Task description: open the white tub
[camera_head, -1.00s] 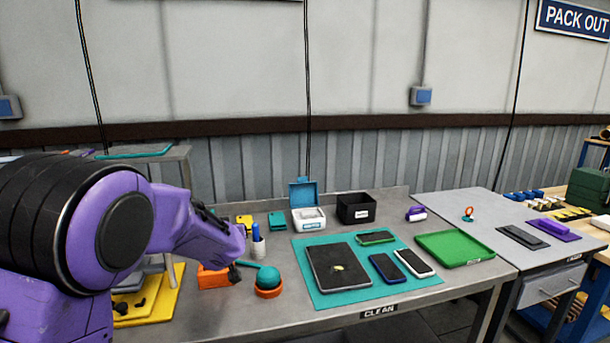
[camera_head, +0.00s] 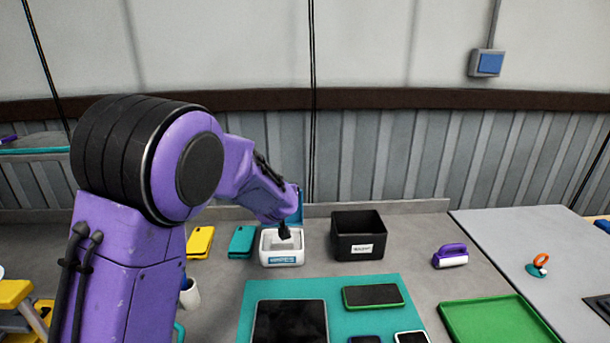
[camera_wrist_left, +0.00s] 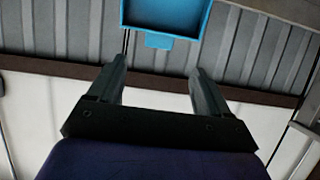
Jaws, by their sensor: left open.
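The white tub (camera_head: 282,258) stands on the grey bench with a blue label on its front. Its blue lid (camera_head: 298,207) stands up at the back, so the tub is open; my arm hides most of the lid in the head view. The lid also shows at the top of the left wrist view (camera_wrist_left: 166,15), beyond the fingers. My left gripper (camera_head: 284,234) is at the tub's mouth in the head view, in front of the lid. Its two fingers (camera_wrist_left: 156,88) are apart with nothing between them. I cannot tell whether it touches the tub. My right gripper is out of view.
A black bin (camera_head: 358,248) stands close to the tub's right. Teal (camera_head: 241,241) and yellow (camera_head: 200,241) items lie to its left. A teal mat (camera_head: 262,290) with devices lies in front, and a green tray (camera_head: 498,325) at right.

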